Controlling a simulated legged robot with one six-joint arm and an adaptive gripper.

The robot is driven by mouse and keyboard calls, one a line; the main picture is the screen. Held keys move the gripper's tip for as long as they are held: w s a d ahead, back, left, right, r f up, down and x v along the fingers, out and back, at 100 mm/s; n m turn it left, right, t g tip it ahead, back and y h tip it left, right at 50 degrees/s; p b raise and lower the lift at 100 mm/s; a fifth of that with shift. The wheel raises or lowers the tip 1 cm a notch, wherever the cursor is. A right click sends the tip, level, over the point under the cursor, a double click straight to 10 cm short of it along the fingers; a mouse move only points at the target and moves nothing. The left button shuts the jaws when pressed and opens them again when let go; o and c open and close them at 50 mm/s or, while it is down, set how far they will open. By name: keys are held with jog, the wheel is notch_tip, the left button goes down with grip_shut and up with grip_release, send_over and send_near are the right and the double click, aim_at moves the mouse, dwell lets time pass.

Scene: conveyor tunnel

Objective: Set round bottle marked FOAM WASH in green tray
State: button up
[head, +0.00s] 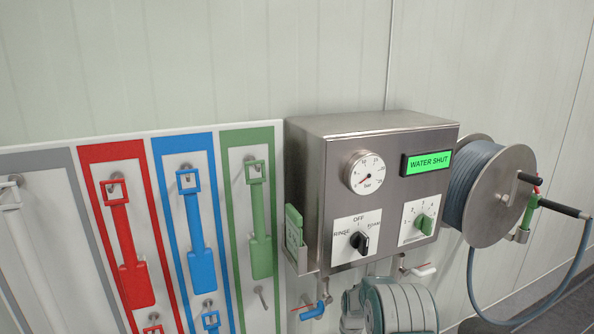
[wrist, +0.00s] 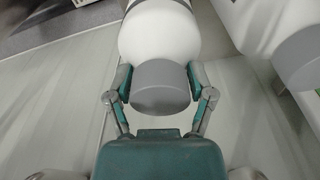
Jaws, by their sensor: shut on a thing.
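In the wrist view, my gripper (wrist: 160,88) has its two teal fingers shut on a round white bottle (wrist: 158,35) with a wide grey cap (wrist: 160,90). The fingers press on either side, at the cap and the neck. No lettering on this bottle is visible, so I cannot tell whether it is marked FOAM WASH. The bottle's far end runs out of the top of the wrist view. My gripper does not show in the head view, only part of my arm at the bottom. I see no green tray in either view.
A second white container (wrist: 265,25) with a grey cap (wrist: 300,60) stands close on the right in the wrist view. The head view shows a steel control box (head: 370,190) reading WATER SHUT, a hose reel (head: 500,200), and a board with red, blue and green hanging tools (head: 200,240).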

jog(key=shift+s+f, duration=0.1)
jog(key=shift+f, duration=0.1)
jog(key=c, duration=0.7)
jog(key=shift+r, duration=0.4)
grip_shut()
jog(key=shift+r, duration=1.3)
jog(key=shift+r, duration=1.65)
